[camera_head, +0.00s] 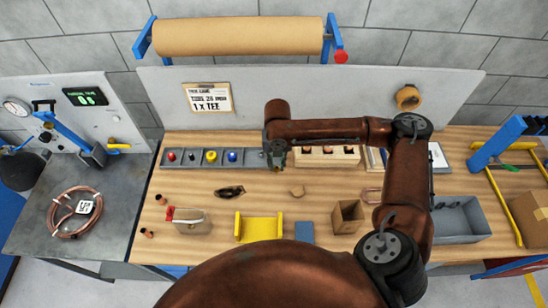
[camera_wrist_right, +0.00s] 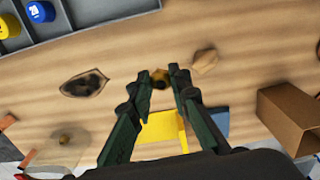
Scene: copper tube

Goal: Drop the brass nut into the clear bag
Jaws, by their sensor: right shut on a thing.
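My right gripper (camera_head: 277,167) is over the bench, by the grey parts tray; its fingers also show in the wrist view (camera_wrist_right: 164,74). It is shut on the brass nut (camera_wrist_right: 160,79), a small gold-brown piece at the fingertips. In the head view the nut is hardly distinguishable from the fingers. What looks like the clear bag (camera_head: 229,191) lies on the wood to the left of and nearer than the gripper. My left gripper is out of view.
The grey tray (camera_head: 196,166) holds colored caps along the back. A tan piece (camera_head: 297,190) lies right of the bag.

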